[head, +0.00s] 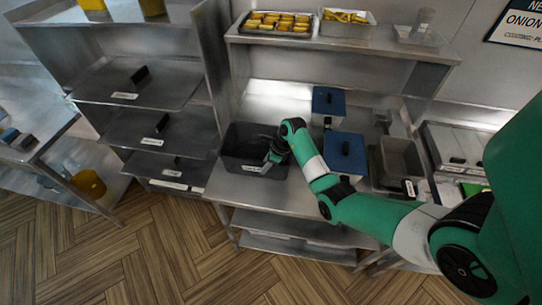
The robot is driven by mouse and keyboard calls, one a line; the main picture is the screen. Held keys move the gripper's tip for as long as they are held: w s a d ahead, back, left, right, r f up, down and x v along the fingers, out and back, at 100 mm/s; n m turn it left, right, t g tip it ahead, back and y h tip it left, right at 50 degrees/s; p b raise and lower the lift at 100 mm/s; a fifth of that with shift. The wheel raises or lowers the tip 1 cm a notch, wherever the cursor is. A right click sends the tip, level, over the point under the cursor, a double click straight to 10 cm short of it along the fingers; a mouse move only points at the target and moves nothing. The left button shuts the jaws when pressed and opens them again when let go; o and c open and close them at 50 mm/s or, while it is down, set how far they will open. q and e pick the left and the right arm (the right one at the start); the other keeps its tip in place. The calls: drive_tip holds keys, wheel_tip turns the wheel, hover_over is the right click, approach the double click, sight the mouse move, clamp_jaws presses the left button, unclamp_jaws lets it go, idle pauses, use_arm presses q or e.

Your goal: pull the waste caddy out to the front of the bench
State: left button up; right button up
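A black open bin (236,161) with a white label on its front stands at the left of the steel bench, near the front edge; it looks like the waste caddy. My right arm reaches in from the right, and my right gripper (270,157) is at the bin's right part, over or inside its opening. The gripper is small and dark against the bin, so I cannot tell whether its fingers are open, shut or touching the wall. My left gripper is not in view.
Two blue-lidded boxes (328,102) and a grey open bin (402,160) stand to the right on the bench (223,187). A shelf (345,50) with food trays overhangs the back. A steel rack (150,91) stands close on the left. A narrow bare strip lies before the bin.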

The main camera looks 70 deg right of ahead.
drive_tip(key=p+v, duration=0.1)
drive_tip(key=v, duration=0.8)
